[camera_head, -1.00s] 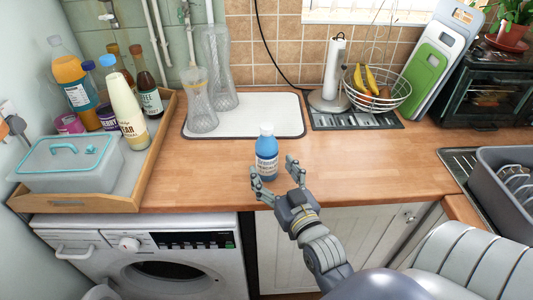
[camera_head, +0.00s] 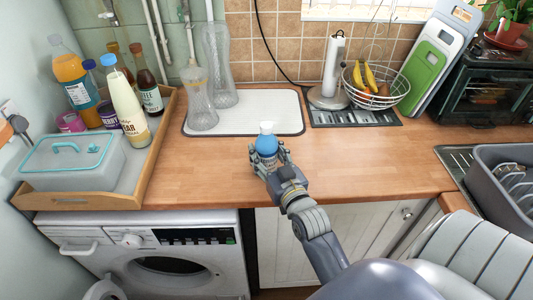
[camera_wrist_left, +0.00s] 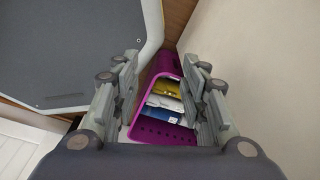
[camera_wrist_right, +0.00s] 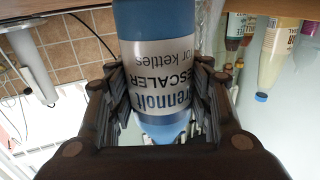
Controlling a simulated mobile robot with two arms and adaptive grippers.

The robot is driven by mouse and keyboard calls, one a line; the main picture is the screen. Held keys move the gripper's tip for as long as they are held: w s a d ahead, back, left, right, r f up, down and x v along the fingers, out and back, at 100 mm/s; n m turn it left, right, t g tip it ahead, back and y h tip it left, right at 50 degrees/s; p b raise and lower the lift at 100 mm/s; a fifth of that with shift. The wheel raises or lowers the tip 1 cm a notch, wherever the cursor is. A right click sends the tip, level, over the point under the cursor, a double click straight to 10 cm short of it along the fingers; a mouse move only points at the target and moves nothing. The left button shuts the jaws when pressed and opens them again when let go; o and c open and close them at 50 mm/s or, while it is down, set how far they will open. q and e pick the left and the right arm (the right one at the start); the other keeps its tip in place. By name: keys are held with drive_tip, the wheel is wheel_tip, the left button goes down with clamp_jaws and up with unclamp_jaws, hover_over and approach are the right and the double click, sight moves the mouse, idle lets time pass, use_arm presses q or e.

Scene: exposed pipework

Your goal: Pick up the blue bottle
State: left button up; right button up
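The blue bottle (camera_head: 266,146) with a white cap is upright at the front of the wooden worktop. My right gripper (camera_head: 269,156) has its fingers on both sides of it, hiding its lower part. In the right wrist view the bottle (camera_wrist_right: 155,55), with its white label upside down, fills the space between the fingers (camera_wrist_right: 160,95), which look shut against it. I cannot tell whether its base touches the worktop. My left gripper (camera_wrist_left: 160,85) is open and empty, above a purple box (camera_wrist_left: 165,130) holding packets. It does not show in the head view.
A wooden tray (camera_head: 150,165) with bottles and a lidded grey box stands left. A white mat (camera_head: 275,110) with glass vases lies behind the bottle. A paper-towel holder (camera_head: 332,75) and wire fruit basket (camera_head: 377,88) are behind right. The worktop right of the bottle is clear.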

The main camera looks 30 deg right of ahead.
sight(271, 148)
drive_tip(key=shift+r, duration=0.1)
drive_tip(key=c, duration=0.5)
drive_tip(key=shift+r+p, duration=0.7)
drive_tip(key=shift+p, duration=0.1)
wheel_tip(271, 148, up, 2)
drive_tip(key=p, duration=0.2)
drive_tip(key=shift+r+p, duration=0.25)
drive_tip(key=shift+p, duration=0.15)
drive_tip(key=s+a+r+p, duration=0.1)
drive_tip(key=s+a+p, duration=0.3)
drive_tip(key=s, duration=1)
drive_tip(key=shift+s+a+p, duration=0.3)
drive_tip(key=shift+a+p, duration=0.05)
drive_tip(key=shift+a, duration=0.85)
